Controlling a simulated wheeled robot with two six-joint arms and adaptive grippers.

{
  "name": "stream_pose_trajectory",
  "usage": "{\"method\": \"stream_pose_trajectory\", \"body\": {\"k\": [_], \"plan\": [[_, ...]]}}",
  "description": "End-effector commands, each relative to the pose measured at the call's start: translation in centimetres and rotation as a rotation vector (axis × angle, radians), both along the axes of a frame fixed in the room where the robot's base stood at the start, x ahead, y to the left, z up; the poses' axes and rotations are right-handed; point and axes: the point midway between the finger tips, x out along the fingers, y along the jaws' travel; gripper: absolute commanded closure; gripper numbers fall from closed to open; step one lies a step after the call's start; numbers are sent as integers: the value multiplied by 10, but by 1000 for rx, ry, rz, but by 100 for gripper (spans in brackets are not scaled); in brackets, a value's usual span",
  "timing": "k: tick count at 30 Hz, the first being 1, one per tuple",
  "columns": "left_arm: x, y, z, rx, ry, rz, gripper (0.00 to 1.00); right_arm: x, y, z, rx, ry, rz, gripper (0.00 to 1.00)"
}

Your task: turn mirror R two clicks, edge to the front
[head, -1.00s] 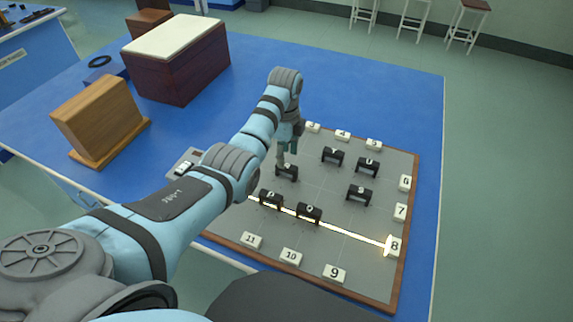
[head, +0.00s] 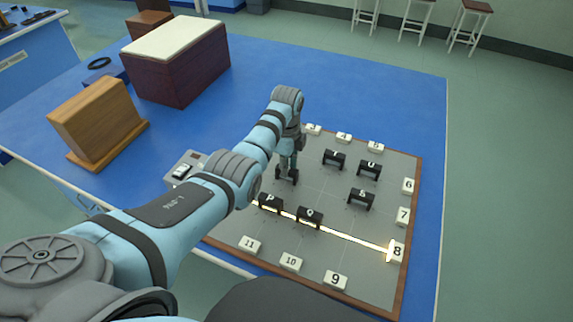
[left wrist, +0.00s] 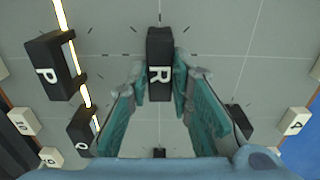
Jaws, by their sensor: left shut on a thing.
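Mirror R is a small black block with a white letter R (left wrist: 159,65), seen from above in the left wrist view between my fingers. My left gripper (left wrist: 160,85) is shut on it, one teal finger against each long side. In the head view my left gripper (head: 287,172) is down at the grey board and mostly hides mirror R. In the wrist view the block's long axis runs up and down the picture, with dark tick marks on the board around it. My right gripper is not in view.
Black mirrors P (head: 270,201), Q (head: 309,216), S (head: 361,198) and two more stand on the grey board (head: 345,250). A bright beam runs past P and Q to plate 8 (head: 397,251). White numbered plates line the board's edge. A wooden block (head: 97,115) stands left.

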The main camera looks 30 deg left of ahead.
Motion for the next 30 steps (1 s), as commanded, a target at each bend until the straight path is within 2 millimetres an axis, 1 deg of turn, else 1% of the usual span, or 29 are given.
{"method": "stream_pose_trajectory", "body": {"k": [5,11,21,30], "plan": [[-1,0,0,0,5,37,100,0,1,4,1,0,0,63],[-1,0,1,-1,6,141,100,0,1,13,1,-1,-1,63],[-2,-1,0,-1,7,437,100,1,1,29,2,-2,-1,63],[-2,-1,-1,-1,7,723,100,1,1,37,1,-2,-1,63]]}}
